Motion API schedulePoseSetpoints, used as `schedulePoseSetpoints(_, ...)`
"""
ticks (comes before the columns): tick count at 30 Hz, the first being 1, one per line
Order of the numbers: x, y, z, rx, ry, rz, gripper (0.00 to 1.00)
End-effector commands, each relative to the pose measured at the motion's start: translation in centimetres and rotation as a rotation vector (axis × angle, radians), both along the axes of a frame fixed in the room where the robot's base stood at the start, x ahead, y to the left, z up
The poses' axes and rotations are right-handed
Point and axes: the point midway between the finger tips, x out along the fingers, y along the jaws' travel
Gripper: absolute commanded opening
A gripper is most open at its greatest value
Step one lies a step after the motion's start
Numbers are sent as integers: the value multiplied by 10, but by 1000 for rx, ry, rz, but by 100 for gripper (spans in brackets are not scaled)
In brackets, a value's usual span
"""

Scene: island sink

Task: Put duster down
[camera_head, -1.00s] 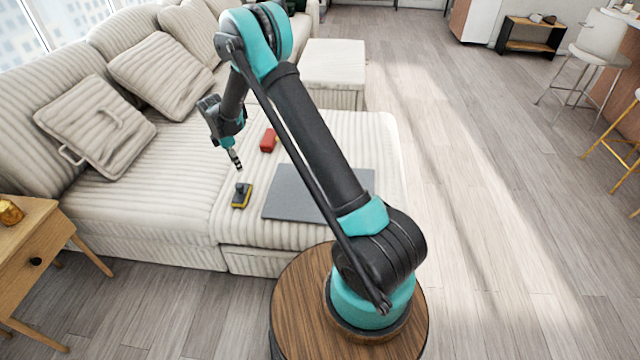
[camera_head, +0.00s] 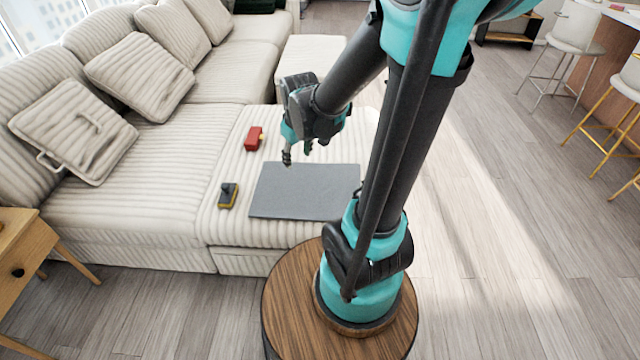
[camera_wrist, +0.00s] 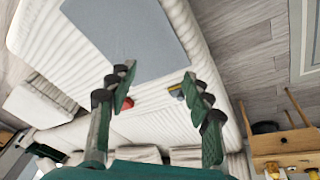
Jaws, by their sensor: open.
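A small dark-and-yellow block with a raised handle, which looks like the duster (camera_head: 228,195), lies on the striped sofa seat left of a grey mat. In the wrist view its yellow part (camera_wrist: 176,90) shows beside the right finger, partly hidden by it. My gripper (camera_head: 287,156) is over the far left part of the mat, right of the duster and apart from it. In the wrist view my gripper (camera_wrist: 160,86) has its fingers spread with nothing held between them.
The grey mat (camera_head: 304,193) lies flat and bare. A red object (camera_head: 254,138) lies farther back on the seat; it also shows in the wrist view (camera_wrist: 127,103). Cushions (camera_head: 75,140) line the sofa back. A wooden side table (camera_head: 30,250) stands at left.

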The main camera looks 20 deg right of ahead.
Motion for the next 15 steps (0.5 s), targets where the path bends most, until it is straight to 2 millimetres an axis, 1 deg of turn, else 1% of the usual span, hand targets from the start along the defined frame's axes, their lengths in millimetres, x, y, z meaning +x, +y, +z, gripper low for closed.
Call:
schedulePoseSetpoints(1, -20, -8, -2, 21, -12, -66, 51)
schedulePoseSetpoints(3, -44, -16, -6, 52, -28, -158, 51)
schedulePoseSetpoints(6, -72, -25, -13, 91, -50, -272, 51)
schedulePoseSetpoints(10, -96, -31, -21, 128, -70, -376, 51)
schedulePoseSetpoints(12, -104, -33, -24, 140, -76, -408, 51)
schedulePoseSetpoints(15, -108, -34, -25, 148, -80, -430, 51)
